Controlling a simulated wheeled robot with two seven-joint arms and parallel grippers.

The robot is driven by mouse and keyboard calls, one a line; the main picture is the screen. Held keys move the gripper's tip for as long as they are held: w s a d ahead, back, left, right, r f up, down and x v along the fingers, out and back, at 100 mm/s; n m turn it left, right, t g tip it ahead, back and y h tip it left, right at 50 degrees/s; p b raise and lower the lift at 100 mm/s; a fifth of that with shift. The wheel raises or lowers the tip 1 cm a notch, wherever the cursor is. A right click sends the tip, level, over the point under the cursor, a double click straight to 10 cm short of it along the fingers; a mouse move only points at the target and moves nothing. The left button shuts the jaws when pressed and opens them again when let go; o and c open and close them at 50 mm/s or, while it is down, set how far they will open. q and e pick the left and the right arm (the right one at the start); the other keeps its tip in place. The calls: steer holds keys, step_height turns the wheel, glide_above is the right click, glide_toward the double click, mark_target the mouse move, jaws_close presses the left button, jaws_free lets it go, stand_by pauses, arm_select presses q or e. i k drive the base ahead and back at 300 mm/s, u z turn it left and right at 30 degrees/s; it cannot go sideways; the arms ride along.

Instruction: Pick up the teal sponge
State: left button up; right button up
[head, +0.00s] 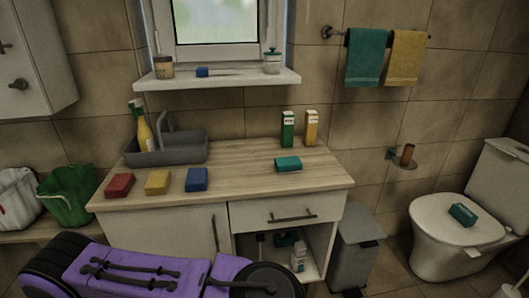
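A teal block (463,214), shaped like a sponge, lies on the closed lid of the toilet (430,222) at the right of the head view. A second teal item (288,164) lies on the right part of the wooden counter (240,170); its rounded edge looks like a folded cloth or a soft sponge, and I cannot tell which. Nothing touches either teal item. Neither of my grippers shows in the head view.
Red (119,186), yellow (158,182) and blue (197,180) sponges line the counter's front left, before a grey caddy (180,151). Green (288,129) and yellow cartons stand behind. A grey bin (356,255) stands between cabinet and toilet. A brown cup (407,154) sits in a wall holder.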

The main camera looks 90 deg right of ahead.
mark_target(289, 164)
steer(key=z, duration=2.8)
